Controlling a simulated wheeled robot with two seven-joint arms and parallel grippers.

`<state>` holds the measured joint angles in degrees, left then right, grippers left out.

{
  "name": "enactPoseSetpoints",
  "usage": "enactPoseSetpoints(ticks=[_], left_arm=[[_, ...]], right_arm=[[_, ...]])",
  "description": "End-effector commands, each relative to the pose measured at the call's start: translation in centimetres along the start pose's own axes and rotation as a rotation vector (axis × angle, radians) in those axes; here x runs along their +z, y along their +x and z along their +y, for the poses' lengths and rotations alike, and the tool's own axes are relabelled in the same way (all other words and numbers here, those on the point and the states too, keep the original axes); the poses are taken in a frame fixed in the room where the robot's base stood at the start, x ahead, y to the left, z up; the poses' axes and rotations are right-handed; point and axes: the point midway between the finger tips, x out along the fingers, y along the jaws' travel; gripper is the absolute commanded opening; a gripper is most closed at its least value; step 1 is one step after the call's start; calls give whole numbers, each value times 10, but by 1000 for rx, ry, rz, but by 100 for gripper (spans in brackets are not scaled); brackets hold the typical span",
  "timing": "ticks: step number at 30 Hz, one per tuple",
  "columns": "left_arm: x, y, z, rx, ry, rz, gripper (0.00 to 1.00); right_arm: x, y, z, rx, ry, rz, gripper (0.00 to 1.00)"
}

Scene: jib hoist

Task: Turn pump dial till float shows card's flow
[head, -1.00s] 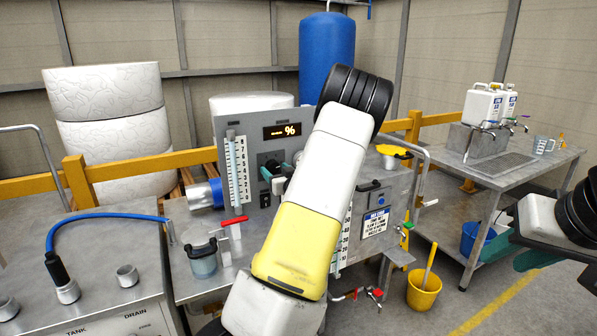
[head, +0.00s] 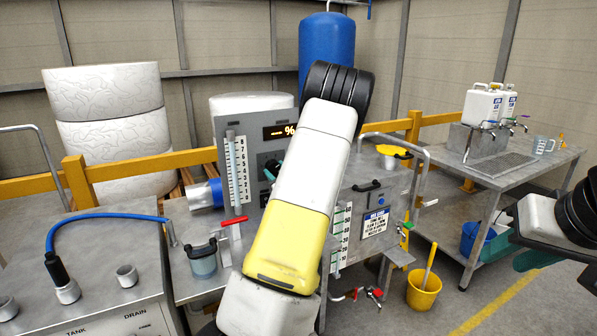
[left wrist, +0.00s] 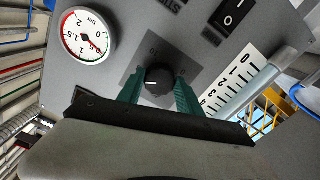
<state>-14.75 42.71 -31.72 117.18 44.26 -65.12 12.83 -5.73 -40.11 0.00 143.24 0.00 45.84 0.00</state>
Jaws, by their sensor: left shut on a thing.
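The black pump dial (left wrist: 158,77) with a white pointer mark sits on a grey square plate in the left wrist view. My left gripper (left wrist: 158,88) has its teal fingers on both sides of the dial, shut on it. In the head view my arm hides the dial, and only a bit of my left gripper (head: 272,167) shows. The flow tube (head: 231,171) stands beside a white scale on the panel; I cannot make out its float. A white card with a blue heading (head: 376,221) is on the right cabinet, its text too small to read. My right gripper (head: 530,258) is partly visible at the right edge.
A pressure gauge (left wrist: 88,36) and a rocker switch (left wrist: 233,14) flank the dial. An orange display (head: 282,132) tops the panel. A red-handled valve (head: 233,220) and lidded jar (head: 203,259) are in front. A yellow bucket (head: 424,290) stands on the floor.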

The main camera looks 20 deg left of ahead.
Motion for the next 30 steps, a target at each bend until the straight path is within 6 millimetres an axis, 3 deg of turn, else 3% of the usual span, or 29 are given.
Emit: enactPoseSetpoints(ticks=[1,4,16,30], left_arm=[[1,0,0,0,1,-2,44],[1,0,0,0,2,-2,64],[1,-6,0,1,2,-3,64],[1,-74,0,1,3,-2,64]], right_arm=[[0,0,0,0,0,0,36],[0,0,0,0,0,0,36],[0,0,0,0,0,0,36],[0,0,0,0,0,0,36]])
